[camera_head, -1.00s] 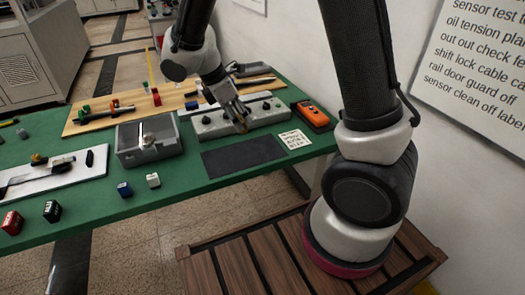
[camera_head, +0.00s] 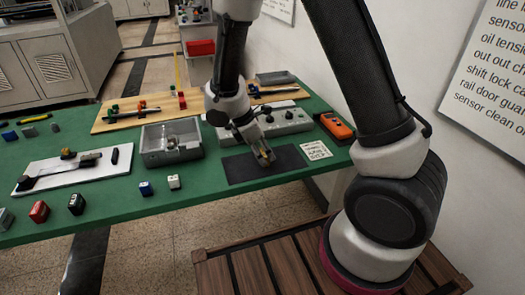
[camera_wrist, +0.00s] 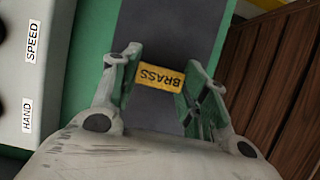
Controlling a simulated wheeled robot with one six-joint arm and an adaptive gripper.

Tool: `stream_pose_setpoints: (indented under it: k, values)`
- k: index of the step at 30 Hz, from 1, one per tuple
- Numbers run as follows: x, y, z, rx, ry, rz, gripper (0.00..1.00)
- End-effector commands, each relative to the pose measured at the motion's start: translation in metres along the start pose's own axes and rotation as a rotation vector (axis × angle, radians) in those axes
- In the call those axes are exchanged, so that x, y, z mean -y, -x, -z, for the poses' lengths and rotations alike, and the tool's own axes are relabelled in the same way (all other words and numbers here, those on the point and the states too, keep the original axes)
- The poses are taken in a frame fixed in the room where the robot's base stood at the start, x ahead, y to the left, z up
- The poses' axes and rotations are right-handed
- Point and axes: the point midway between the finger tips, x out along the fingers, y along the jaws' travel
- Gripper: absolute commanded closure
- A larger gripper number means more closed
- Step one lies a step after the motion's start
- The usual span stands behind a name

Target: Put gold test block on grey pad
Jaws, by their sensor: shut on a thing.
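The gold test block (camera_wrist: 161,77), labelled BRASS, sits between the two fingers of my gripper (camera_wrist: 158,85) in the wrist view. My gripper (camera_head: 264,158) is shut on it, pointing down over the dark grey pad (camera_head: 240,171) in the head view. The block is small and partly hidden by the fingers there. The pad also shows below the block in the wrist view (camera_wrist: 160,30). I cannot tell whether the block touches the pad or is just above it.
A grey control box (camera_head: 285,121) with knobs stands behind the pad. A white label card (camera_head: 315,150) and an orange device (camera_head: 336,125) lie to the right.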

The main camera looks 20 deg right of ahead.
Motion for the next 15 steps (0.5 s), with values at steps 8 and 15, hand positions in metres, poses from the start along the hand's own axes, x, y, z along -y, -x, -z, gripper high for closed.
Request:
stream_pose_setpoints:
  k: [8,15]
  values:
    - [0.0001,-0.002,0.0007,0.0,0.0,0.0,0.34]
    - [-0.0001,-0.001,0.0003,0.0,0.0,0.0,0.34]
